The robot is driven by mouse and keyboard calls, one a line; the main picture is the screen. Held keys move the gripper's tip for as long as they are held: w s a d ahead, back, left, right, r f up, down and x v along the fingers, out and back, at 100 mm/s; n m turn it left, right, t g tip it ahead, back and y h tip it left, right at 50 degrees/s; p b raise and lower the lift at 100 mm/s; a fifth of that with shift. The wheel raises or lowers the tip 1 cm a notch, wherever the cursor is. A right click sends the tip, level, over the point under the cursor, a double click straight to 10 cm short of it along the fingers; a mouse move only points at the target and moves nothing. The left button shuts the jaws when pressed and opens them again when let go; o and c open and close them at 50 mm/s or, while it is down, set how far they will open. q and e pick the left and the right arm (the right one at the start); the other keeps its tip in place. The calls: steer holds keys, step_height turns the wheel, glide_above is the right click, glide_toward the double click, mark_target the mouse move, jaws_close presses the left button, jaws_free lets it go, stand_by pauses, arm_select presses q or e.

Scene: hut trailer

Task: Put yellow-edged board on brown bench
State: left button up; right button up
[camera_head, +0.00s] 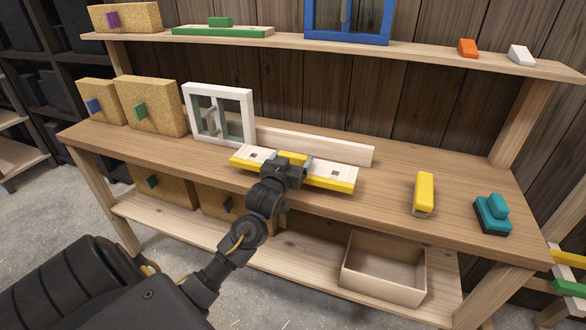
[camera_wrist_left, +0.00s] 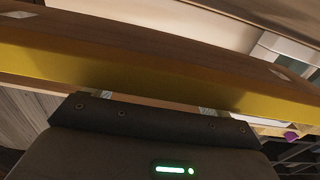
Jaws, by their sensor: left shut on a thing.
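The yellow-edged board (camera_head: 333,174) is a pale wooden strip with a yellow front edge. It lies level along the front-middle of the brown bench (camera_head: 385,200), in front of the white cabinet. My left gripper (camera_head: 291,163) is shut on its middle and covers that part. I cannot tell whether the board touches the bench top or hangs just above it. In the left wrist view the board (camera_wrist_left: 150,75) spans the whole width, close in front of the jaws. My right gripper is not in view.
A white cabinet (camera_head: 219,115) and a long plain plank (camera_head: 315,145) stand behind the board. A yellow block (camera_head: 424,193) and a teal tool (camera_head: 492,214) sit to the right. Cork boxes (camera_head: 152,106) stand left. An open box (camera_head: 384,268) is on the lower shelf.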

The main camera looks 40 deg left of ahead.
arm_select(q)
steer(key=shift+w+f, duration=0.25)
steer(key=shift+f, duration=1.5)
steer(key=o, duration=1.2)
steer(key=shift+f, duration=0.15)
steer(key=v, duration=1.2)
steer(key=shift+b, duration=0.35)
